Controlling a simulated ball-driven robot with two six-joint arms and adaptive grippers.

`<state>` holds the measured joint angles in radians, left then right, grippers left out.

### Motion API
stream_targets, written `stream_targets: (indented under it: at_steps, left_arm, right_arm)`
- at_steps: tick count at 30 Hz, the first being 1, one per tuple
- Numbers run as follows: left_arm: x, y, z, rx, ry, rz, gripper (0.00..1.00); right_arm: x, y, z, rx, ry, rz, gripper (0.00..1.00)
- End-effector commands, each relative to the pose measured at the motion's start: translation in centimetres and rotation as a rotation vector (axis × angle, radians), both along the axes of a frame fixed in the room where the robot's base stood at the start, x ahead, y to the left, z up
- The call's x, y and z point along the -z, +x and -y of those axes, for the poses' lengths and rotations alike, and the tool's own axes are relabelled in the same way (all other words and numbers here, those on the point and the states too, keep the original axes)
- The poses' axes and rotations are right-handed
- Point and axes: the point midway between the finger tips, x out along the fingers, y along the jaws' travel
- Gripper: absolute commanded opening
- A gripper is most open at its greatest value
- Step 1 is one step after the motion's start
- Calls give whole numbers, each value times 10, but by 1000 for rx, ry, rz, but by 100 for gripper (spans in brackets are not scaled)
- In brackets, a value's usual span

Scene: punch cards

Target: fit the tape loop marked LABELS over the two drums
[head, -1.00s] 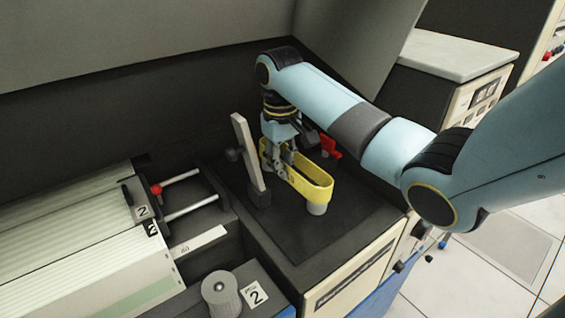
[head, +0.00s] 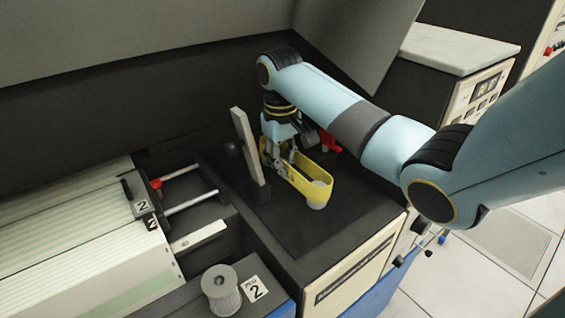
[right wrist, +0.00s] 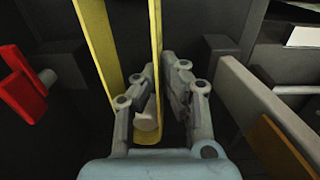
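The yellow tape loop (head: 308,184) lies level above the black deck. Its front end surrounds the pale front drum (head: 319,184), whose top shows inside the loop. No LABELS marking can be read. My right gripper (head: 280,162) points down at the loop's back end. In the right wrist view my right gripper (right wrist: 162,72) has its fingers on either side of one strand of the loop (right wrist: 98,45), shut on it. A pale round piece (right wrist: 146,120), apparently the back drum, shows inside the loop's back end, partly behind a finger. My left gripper is out of view.
An upright pale bar (head: 246,145) stands close left of the loop. A red part (head: 329,142) is close on the right, also in the right wrist view (right wrist: 22,85). A ribbed spool (head: 221,290) stands front left. The deck in front is clear.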

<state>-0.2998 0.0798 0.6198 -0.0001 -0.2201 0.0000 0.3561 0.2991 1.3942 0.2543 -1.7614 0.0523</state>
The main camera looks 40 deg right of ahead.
Motion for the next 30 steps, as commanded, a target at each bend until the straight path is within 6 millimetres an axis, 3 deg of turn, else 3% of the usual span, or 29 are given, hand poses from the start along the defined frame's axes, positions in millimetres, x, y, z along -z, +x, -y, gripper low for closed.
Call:
stream_targets:
  at_steps: [30]
  left_arm:
    - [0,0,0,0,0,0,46]
  right_arm:
    - [13,0,0,0,0,0,0]
